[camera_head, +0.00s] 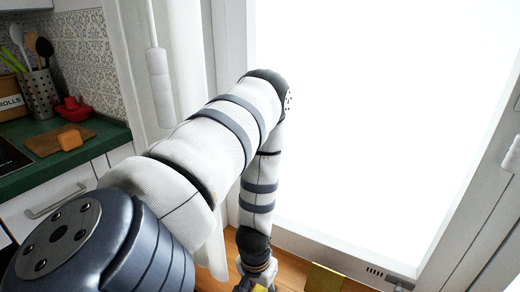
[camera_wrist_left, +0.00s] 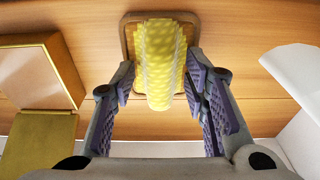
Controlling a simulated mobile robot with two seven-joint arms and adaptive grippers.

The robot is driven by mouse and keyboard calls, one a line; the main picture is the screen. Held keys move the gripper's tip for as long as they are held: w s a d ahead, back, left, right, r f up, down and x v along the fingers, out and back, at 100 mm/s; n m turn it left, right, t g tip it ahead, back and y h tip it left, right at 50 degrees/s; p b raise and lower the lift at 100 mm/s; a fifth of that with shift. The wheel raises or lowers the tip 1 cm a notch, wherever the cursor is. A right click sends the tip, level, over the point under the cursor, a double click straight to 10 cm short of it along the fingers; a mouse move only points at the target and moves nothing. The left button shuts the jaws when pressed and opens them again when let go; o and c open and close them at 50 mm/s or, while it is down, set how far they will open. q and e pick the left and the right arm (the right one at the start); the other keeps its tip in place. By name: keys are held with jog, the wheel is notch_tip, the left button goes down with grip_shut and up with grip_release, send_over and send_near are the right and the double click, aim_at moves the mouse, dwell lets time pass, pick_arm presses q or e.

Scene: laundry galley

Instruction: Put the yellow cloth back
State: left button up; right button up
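The yellow cloth (camera_wrist_left: 160,62) is a thick, bumpy-textured, rounded bundle at the upper middle of the left wrist view. Behind it is a small brown wooden tray or board (camera_wrist_left: 129,41) with rounded corners. My left gripper (camera_wrist_left: 161,78) has its purple-padded fingers on either side of the cloth, very near or touching it; firm contact cannot be told. My right gripper is not in view.
In the wrist view a wooden box-like thing (camera_wrist_left: 38,72) with a gold-brown panel (camera_wrist_left: 40,143) is on the left, and a white curved object (camera_wrist_left: 296,76) on the right. In the head view a green counter (camera_head: 105,135) holds a board with an orange block (camera_head: 69,140).

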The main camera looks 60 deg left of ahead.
aim_at(259, 291)
pick_arm(q)
notch_tip(259, 291, up, 12)
jog(key=p, duration=0.4)
jog(key=s+d+f+m+g, duration=0.1)
jog(key=s+d+f+m, duration=0.2)
jog(key=s+d, duration=0.4)
jog(key=s+d+f+m+g, duration=0.1)
jog(key=s+d+f+m, duration=0.2)
jog(key=s+d, duration=0.5)
jog(key=d+f, duration=0.1)
jog(key=d, duration=0.2)
jog(key=shift+f+g+h, duration=0.25)
jog(key=shift+g+h, duration=0.05)
jog(key=shift+h, duration=0.1)
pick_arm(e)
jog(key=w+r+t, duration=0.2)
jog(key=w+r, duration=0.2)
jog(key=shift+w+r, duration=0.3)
pick_arm(q)
jog(key=shift+a, duration=0.1)
